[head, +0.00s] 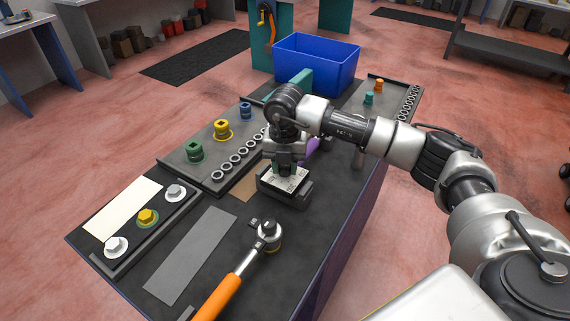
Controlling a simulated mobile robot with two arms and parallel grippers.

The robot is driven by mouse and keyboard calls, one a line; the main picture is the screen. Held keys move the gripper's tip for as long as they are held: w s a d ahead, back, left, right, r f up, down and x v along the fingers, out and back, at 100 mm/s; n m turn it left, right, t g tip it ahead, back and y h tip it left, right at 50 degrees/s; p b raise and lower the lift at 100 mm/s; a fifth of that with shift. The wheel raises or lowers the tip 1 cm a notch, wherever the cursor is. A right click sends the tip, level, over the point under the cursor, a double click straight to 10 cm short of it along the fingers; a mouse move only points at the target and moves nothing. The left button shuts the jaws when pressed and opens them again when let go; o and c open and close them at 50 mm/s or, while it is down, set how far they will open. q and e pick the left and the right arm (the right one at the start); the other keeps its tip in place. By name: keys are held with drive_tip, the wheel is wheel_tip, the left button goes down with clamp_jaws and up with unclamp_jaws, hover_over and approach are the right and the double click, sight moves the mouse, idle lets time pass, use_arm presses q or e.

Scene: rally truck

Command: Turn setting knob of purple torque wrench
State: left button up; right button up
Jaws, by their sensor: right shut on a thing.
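A small part of the purple torque wrench (312,147) shows just right of my right gripper, largely hidden behind the gripper and arm. Its setting knob cannot be made out. My right gripper (286,170) points down over a small black stand (292,195) with a white printed plate (288,181). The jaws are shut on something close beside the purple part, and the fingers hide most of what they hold. My left gripper is not in view.
An orange-handled ratchet (222,292) lies at the bench's front. A grey mat (190,255) and a tray (147,232) with bolt heads are left. A socket tray (213,160) lies behind. A blue bin (315,62) stands at the back. My right arm crosses the bench's right side.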

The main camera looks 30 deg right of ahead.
idle(0.4)
drive_tip(key=o, duration=0.9)
drive_tip(key=shift+o, duration=0.2)
wheel_tip(320, 180, up, 11)
drive_tip(key=b, duration=0.1)
drive_tip(key=shift+f, duration=0.15)
